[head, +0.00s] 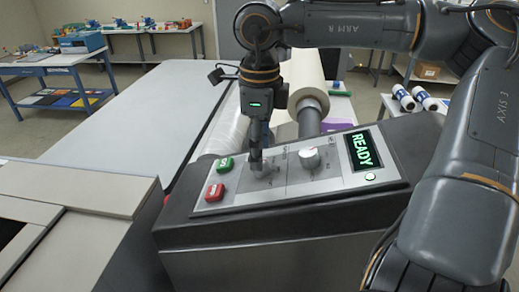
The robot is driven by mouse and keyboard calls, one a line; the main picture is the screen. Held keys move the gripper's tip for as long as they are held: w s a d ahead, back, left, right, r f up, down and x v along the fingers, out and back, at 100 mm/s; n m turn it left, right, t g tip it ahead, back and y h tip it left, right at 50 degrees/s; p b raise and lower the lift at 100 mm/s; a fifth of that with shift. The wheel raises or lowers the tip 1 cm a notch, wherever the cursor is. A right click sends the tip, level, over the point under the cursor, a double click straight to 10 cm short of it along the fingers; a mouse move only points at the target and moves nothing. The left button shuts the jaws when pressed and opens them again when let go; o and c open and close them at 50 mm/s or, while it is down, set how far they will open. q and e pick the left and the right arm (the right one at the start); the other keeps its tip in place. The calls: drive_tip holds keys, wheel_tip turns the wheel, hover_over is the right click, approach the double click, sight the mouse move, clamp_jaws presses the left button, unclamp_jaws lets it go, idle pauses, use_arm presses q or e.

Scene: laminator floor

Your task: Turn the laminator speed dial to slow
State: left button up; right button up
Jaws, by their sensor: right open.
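The laminator's sloped control panel (235,196) is in the middle of the head view. A pale round dial (310,158) stands in the open on the panel. A second dial (264,171) sits to its left, mostly hidden behind my right gripper's fingers. The small labels are too blurred to tell which one is the speed dial or where it points. My right gripper (261,164) points down at this left dial, its open fingers at or around it; I cannot tell whether they touch it. My left gripper is not in view.
Green (226,164) and red (214,192) buttons sit just left of the gripper. A display (363,149) reads READY, with a white button (370,177) below. A large film roll (302,80) stands behind the panel. A blue workbench (60,62) is far left.

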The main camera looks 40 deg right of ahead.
drive_tip(key=shift+f, duration=0.95)
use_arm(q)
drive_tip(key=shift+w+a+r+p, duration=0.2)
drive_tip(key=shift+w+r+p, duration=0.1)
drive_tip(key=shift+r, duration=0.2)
use_arm(e)
drive_tip(key=shift+s+f, duration=0.1)
drive_tip(key=shift+f, duration=0.3)
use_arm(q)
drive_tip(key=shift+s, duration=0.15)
use_arm(e)
drive_tip(key=shift+c, duration=0.6)
drive_tip(key=c, duration=1)
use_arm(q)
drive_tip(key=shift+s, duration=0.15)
use_arm(e)
drive_tip(key=shift+c, duration=0.2)
